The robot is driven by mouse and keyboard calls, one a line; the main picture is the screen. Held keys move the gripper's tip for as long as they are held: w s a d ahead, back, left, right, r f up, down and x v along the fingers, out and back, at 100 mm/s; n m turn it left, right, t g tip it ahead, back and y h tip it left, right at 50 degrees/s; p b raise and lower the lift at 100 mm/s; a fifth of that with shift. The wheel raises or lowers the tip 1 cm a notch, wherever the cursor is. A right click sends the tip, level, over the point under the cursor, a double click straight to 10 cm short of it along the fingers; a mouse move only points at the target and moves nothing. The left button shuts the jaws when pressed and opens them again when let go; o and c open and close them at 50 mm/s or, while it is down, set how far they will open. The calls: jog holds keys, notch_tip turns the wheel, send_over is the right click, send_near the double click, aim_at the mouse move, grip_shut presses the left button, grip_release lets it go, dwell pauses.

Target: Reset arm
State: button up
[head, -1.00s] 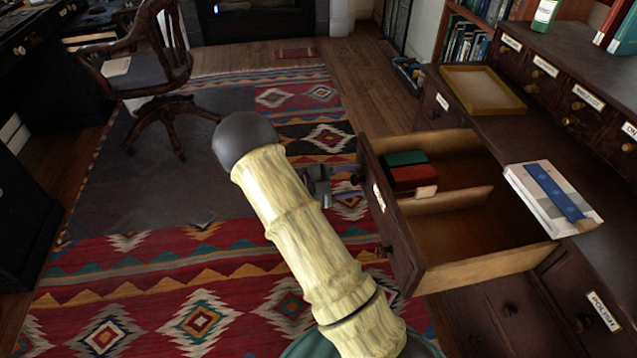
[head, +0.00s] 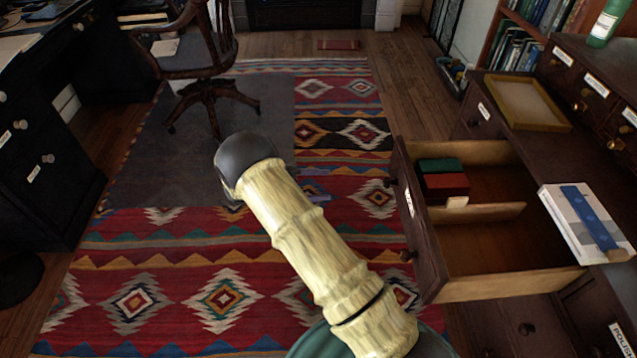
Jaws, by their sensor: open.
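My arm, pale and bamboo-like with a dark rounded end, rises from the bottom of the head view toward the middle. Only a small grey sliver of my gripper (head: 318,198) shows just right of the arm, above the rug. The rest of it is hidden behind the arm, and I see nothing held. My gripper is left of the open drawer (head: 426,235) and apart from it.
The pulled-out drawer has a divider; a green block (head: 440,165) and a red block (head: 446,186) lie in its far compartment. A tray (head: 528,103) and a book (head: 588,222) rest on the cabinet. A wooden chair (head: 205,70) stands at upper left.

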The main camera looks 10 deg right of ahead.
dwell(0.5)
jog(key=w+d+r+n+t+y, duration=0.5)
jog(key=w+r+n+t+y, duration=0.35)
jog(key=w+n+t, duration=0.3)
jog(key=s+a+r+n+y, duration=0.2)
jog(key=s+a+n+y, duration=0.3)
jog(key=s+n+y, duration=0.55)
jog(key=s+d+f+n+g+h, duration=0.1)
jog(key=s+n+g, duration=0.25)
jog(key=s, duration=0.65)
jog(key=s+d+n+g, duration=0.2)
jog(key=s+n, duration=0.3)
jog(key=s, duration=0.4)
notch_tip(320, 180, up, 35)
jog(key=p, duration=3.6)
jog(key=shift+s+a+r+g, duration=0.15)
jog(key=shift+s+r+g, duration=0.05)
jog(key=shift+s+g, duration=0.1)
